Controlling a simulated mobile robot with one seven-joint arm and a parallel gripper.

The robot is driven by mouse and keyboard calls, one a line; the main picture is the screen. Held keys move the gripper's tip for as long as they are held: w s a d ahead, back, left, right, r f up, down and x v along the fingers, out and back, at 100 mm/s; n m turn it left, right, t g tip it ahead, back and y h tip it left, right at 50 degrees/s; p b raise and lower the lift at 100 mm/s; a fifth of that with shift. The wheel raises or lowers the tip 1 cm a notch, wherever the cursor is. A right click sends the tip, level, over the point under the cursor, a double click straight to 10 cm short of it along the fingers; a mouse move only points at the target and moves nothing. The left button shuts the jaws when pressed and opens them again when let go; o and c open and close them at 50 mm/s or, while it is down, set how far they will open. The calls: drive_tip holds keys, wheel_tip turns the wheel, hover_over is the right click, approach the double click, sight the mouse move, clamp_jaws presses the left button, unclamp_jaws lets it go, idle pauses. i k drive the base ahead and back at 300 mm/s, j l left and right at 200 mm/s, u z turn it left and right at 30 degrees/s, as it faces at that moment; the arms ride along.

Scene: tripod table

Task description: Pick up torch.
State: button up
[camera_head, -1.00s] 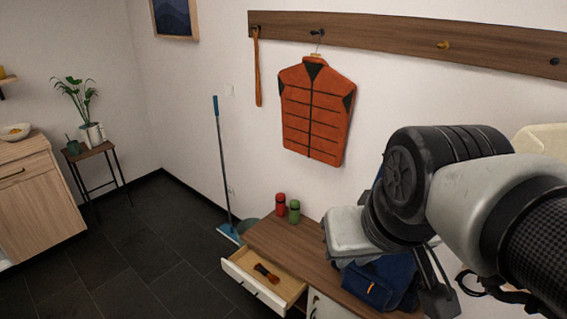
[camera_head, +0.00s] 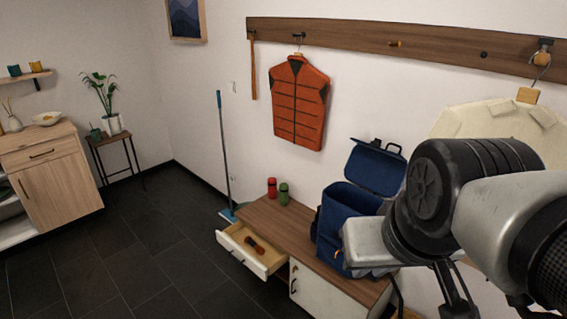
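A small dark and orange-brown item (camera_head: 255,245), which looks like the torch, lies inside the open drawer (camera_head: 238,258) of the low wooden bench. It is small in the view, so its details are unclear. My arm crosses the right side of the picture, well to the right of the drawer. My gripper (camera_head: 458,303) shows only partly as dark parts near the bottom edge, below my arm. It is apart from the drawer. Whether its fingers are open or shut cannot be seen.
On the bench (camera_head: 285,228) stand a red bottle (camera_head: 272,188), a green bottle (camera_head: 283,195) and an open blue backpack (camera_head: 345,205). An orange vest (camera_head: 300,103) hangs above. The dark floor at left is clear.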

sight(260, 249)
drive_tip(key=l+u, duration=0.15)
drive_tip(key=l, duration=0.45)
drive_tip(key=k+l+u, duration=0.2)
drive_tip(key=l, duration=0.4)
drive_tip(key=l+u, duration=0.15)
drive_tip(key=l, duration=0.45)
drive_tip(key=u, duration=0.45)
drive_tip(key=i+j+u, duration=0.5)
drive_tip(key=i+j, duration=0.35)
drive_tip(key=i+j+u, duration=0.1)
drive_tip(key=i, duration=0.35)
drive_tip(key=i+j+u, duration=0.15)
drive_tip(key=i, duration=0.35)
drive_tip(key=i+j+u, duration=0.1)
drive_tip(key=i, duration=0.35)
drive_tip(key=i+z, duration=0.45)
drive_tip(key=i+j+z, duration=0.1)
drive_tip(key=i+z, duration=0.15)
drive_tip(key=z, duration=0.2)
drive_tip(key=i+j+z, duration=0.2)
drive_tip(key=z, duration=0.2)
drive_tip(key=i, duration=0.1)
